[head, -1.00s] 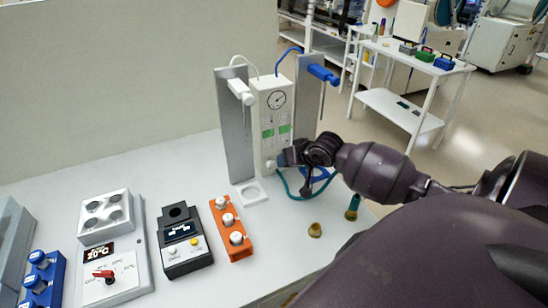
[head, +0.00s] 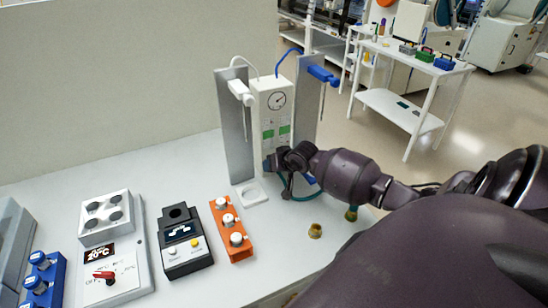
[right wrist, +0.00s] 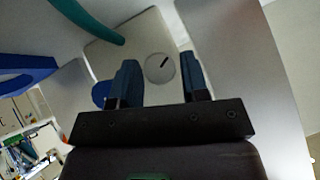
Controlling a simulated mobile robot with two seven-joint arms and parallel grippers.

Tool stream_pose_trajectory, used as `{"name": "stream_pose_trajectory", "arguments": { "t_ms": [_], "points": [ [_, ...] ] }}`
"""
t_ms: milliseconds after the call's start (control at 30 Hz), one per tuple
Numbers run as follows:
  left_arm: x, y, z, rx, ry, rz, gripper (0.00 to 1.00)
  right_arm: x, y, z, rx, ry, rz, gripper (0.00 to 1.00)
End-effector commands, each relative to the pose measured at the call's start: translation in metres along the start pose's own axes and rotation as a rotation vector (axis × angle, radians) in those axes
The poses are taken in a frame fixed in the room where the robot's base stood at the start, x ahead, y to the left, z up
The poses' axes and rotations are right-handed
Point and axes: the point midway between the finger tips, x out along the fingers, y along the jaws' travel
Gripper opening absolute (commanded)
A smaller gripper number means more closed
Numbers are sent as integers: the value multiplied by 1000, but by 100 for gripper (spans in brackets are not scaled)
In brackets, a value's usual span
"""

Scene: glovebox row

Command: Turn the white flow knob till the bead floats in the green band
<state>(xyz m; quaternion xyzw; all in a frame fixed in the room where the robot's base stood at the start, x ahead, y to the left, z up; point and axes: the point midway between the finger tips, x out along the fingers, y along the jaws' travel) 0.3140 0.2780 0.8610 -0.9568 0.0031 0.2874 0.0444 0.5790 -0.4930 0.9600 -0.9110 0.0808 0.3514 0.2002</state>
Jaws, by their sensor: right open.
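The bead is too small to make out. My right gripper (head: 268,163) is at the panel's lower front and hides the knobs there. In the right wrist view my right gripper (right wrist: 160,66) is open, its two blue-grey fingers either side of the round pale flow knob (right wrist: 159,69), which has a dark pointer line. I cannot tell if the fingers touch it. A blue knob (right wrist: 100,95) is partly behind the left finger.
Grey plates flank the panel, with a white-handled tool (head: 240,91) and a blue-handled tool (head: 323,75). An orange block (head: 235,243), a black device (head: 184,258) and a grey heater box (head: 120,275) stand to the left. A small brass piece (head: 315,231) lies in front.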

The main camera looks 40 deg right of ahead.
Motion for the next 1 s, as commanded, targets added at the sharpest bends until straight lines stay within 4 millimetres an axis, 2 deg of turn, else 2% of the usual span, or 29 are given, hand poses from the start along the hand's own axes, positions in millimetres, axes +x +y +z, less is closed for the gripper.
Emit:
{"name": "stream_pose_trajectory", "arguments": {
  "t_ms": [67, 200, 300, 667, 1000],
  "points": [
    [0, 0, 0, 0, 0, 0, 43, 0, 0, 0, 0, 0, 0, 40],
    [0, 0, 0, 0, 0, 0, 43, 0, 0, 0, 0, 0, 0, 18],
    [0, 0, 0, 0, 0, 0, 43, 0, 0, 0, 0, 0, 0, 7],
    [0, 0, 0, 0, 0, 0, 43, 0, -2, 1, -51, -1, 49, 7],
    [0, 0, 0, -1, -1, 0, 43, 0, -5, 1, -237, -1, 236, 7]
  ]
}}
